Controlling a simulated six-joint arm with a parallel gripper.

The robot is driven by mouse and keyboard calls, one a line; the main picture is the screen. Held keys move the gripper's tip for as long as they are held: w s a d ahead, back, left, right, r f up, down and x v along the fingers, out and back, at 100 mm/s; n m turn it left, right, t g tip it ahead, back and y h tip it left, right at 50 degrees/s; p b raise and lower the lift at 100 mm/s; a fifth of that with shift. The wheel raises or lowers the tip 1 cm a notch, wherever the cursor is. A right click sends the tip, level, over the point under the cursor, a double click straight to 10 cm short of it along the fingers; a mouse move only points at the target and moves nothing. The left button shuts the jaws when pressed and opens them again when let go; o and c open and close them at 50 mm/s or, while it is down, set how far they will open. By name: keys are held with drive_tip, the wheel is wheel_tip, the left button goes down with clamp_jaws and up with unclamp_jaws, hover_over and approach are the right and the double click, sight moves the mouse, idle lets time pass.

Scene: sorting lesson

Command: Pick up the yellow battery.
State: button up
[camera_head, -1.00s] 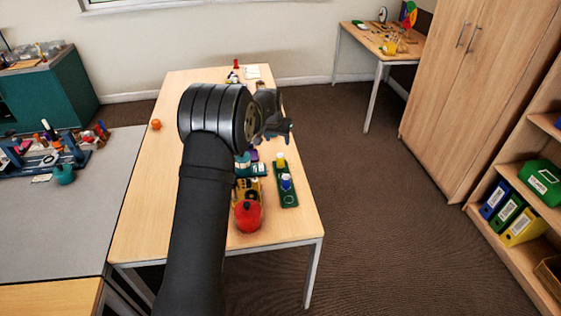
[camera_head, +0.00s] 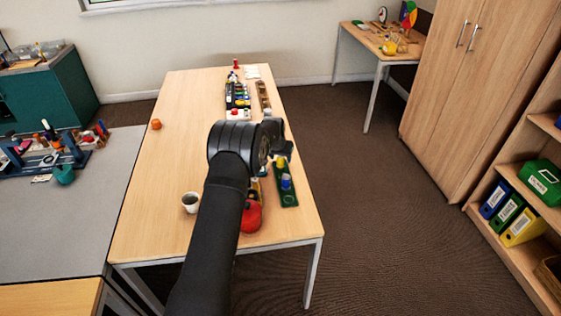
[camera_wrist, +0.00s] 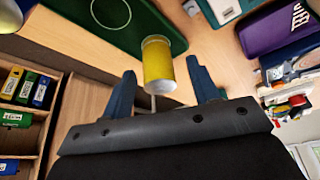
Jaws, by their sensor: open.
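The yellow battery (camera_wrist: 158,64) is a plain yellow cylinder standing on the green tray (camera_wrist: 182,44) in the wrist view. In the head view the yellow battery (camera_head: 281,161) shows just below my gripper (camera_head: 284,150), beside a blue battery (camera_head: 286,182) on the green tray (camera_head: 289,199). In the wrist view my gripper (camera_wrist: 161,72) is open, with one blue finger on each side of the battery's near end. I see gaps between the fingers and the battery; whether it is fully between them in depth is hard to tell.
A purple item (camera_wrist: 272,30) lies to the right in the wrist view. My arm hides part of the table.

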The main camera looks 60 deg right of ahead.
drive_tip(key=shift+x, duration=0.8)
drive_tip(key=c, duration=1.1)
drive_tip(key=shift+r, duration=0.15)
